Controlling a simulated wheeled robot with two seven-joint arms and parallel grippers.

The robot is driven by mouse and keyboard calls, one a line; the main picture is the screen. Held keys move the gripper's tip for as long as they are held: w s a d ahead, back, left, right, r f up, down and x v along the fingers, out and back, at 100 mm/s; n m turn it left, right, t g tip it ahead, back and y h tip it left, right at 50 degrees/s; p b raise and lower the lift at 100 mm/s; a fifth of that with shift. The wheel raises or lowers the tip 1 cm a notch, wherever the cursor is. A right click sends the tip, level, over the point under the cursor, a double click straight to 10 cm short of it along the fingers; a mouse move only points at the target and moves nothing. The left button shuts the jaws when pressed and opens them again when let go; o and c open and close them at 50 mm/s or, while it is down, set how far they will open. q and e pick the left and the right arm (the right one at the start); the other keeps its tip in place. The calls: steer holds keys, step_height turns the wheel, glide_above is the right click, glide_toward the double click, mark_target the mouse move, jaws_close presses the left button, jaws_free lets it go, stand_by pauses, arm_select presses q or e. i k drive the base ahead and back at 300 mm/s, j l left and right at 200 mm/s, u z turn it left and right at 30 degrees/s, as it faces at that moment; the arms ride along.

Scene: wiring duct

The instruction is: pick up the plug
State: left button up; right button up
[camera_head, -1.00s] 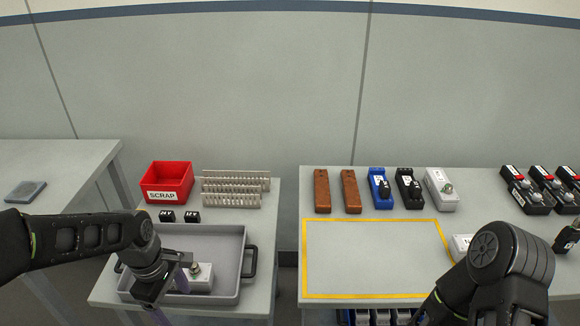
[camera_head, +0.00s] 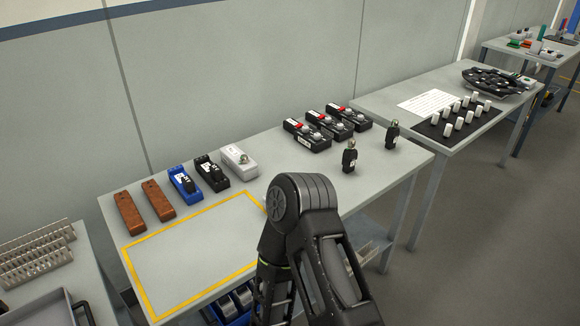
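Two small upright black pieces with pale tops stand on the right part of the workbench. I take them for plugs: the nearer one (camera_head: 350,157) has a white label, and the other plug (camera_head: 392,135) stands farther right. They are apart from each other and nothing holds them. My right arm rises from the bottom middle of the view, left of and nearer than the plugs. Its gripper is out of view. My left arm and gripper are out of view.
On the bench (camera_head: 190,250) are a yellow-outlined empty area, two brown blocks (camera_head: 130,212), a blue device (camera_head: 184,184), a black device (camera_head: 211,173), a white device (camera_head: 239,161) and three black devices with red parts (camera_head: 328,127). A side table (camera_head: 385,103) holds white cylinders on a black mat (camera_head: 455,118).

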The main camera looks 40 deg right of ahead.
mark_target(350, 155)
steer(key=z, duration=0.5)
steer(key=j+z, duration=0.1)
steer(key=z, duration=0.85)
steer(key=j+z, duration=0.1)
steer(key=z, duration=0.35)
steer(key=k, duration=0.05)
